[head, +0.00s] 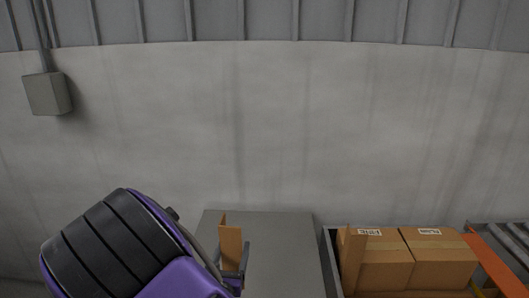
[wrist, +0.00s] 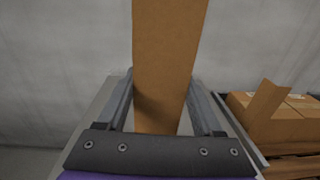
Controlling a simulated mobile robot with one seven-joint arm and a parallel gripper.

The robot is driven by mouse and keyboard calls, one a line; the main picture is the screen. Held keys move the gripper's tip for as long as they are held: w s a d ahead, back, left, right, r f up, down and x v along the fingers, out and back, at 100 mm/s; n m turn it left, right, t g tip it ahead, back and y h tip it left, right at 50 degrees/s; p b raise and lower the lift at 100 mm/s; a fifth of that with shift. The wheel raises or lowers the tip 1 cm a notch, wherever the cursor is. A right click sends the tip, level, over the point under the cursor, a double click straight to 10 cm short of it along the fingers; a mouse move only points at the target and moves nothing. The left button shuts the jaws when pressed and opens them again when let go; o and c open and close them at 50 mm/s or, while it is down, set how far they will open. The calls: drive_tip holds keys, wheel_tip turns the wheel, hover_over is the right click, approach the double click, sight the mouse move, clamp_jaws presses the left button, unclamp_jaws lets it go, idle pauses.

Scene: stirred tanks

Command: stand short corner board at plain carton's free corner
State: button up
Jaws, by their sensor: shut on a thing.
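My gripper (head: 234,278) is shut on a brown cardboard corner board (head: 230,246), which stands upright between the fingers. In the wrist view the held board (wrist: 168,65) rises out of the top of the picture, and its lower end is between the fingers of my gripper (wrist: 161,100). Two brown cartons sit side by side at the right, a left carton (head: 385,268) and a right carton (head: 443,262), both with white labels on top. I cannot tell which is the plain one. Another corner board (head: 352,262) stands at the left carton's near left corner.
A grey flat-topped surface (head: 285,235) lies behind and beside my gripper, with clear room on top. An orange rail (head: 497,264) and a roller conveyor (head: 510,240) are at the far right. A concrete wall (head: 270,130) closes the back.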

drive_tip(key=d+f+m+g+h, duration=0.1)
drive_tip(key=d+m+h, duration=0.1)
drive_tip(key=d, duration=1)
drive_tip(key=d+f+m+g+h, duration=0.1)
drive_tip(key=d+h, duration=0.4)
drive_tip(key=d, duration=0.7)
drive_tip(key=shift+w+d+f+m+h, duration=0.3)
drive_tip(key=shift+f+m, duration=0.45)
drive_tip(key=shift+m, duration=0.25)
drive_tip(key=shift+a, duration=0.1)
drive_tip(key=w+a+r+n+t+y+b, duration=0.1)
drive_tip(key=w+a+r+n+y+b, duration=0.25)
drive_tip(key=a, duration=0.55)
drive_tip(key=w+a+n+t+y+b, duration=0.1)
drive_tip(key=w+a+n+y, duration=0.1)
drive_tip(key=w+a+y, duration=0.45)
drive_tip(key=a+f+h+b, duration=0.1)
drive_tip(key=a+f+b, duration=0.1)
drive_tip(key=f, duration=0.7)
drive_tip(key=shift+w+a, duration=0.2)
drive_tip(key=shift+a, duration=0.35)
drive_tip(key=shift+f, duration=0.15)
